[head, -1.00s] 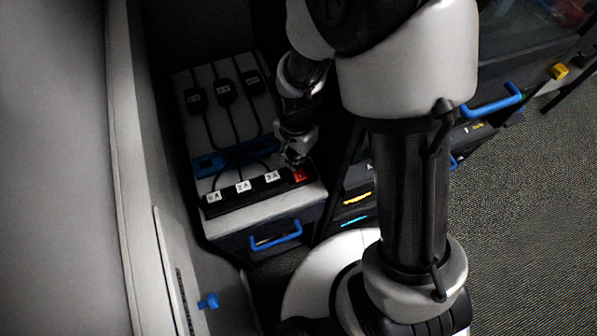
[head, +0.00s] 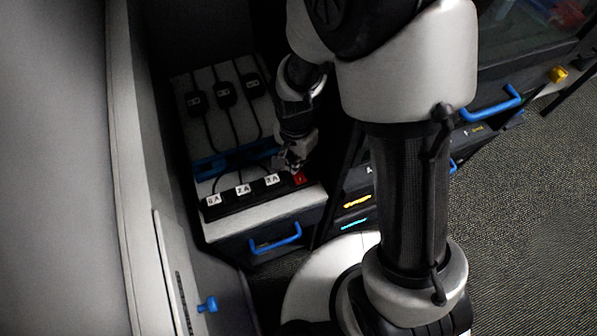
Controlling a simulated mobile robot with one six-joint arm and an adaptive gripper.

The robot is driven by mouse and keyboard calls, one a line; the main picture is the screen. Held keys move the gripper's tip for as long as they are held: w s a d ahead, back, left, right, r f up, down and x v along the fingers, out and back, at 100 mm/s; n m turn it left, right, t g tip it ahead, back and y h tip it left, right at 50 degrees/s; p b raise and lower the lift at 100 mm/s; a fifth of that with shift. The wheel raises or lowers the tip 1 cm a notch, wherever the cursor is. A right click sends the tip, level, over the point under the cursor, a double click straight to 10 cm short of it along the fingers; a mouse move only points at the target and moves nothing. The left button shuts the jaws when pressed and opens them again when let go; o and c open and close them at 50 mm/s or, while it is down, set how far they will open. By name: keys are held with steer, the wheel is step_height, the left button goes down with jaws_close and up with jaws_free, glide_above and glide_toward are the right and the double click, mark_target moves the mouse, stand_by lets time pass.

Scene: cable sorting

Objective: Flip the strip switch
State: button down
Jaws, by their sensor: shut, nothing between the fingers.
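The black power strip (head: 228,206) lies along the front of a light cabinet top, with white labels on its sockets. Its red switch (head: 299,178) sits at the right end of the strip. My gripper (head: 293,166) is shut and empty, with its tips just behind and above the red switch. I cannot tell whether the fingertips touch the switch. Part of the strip's right end is hidden by the gripper.
Several black adapters (head: 224,93) with cables lie on the cabinet top behind the strip. A blue cable holder (head: 208,167) runs between them and the strip. A blue drawer handle (head: 275,239) sticks out below. A wall panel (head: 150,190) stands close on the left.

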steer(key=shift+f+b, duration=0.9)
steer(key=shift+f, duration=0.2)
stand_by(0.7)
steer(key=shift+r, duration=0.15)
steer(key=shift+r+p, duration=2.9)
steer(key=shift+r, duration=0.5)
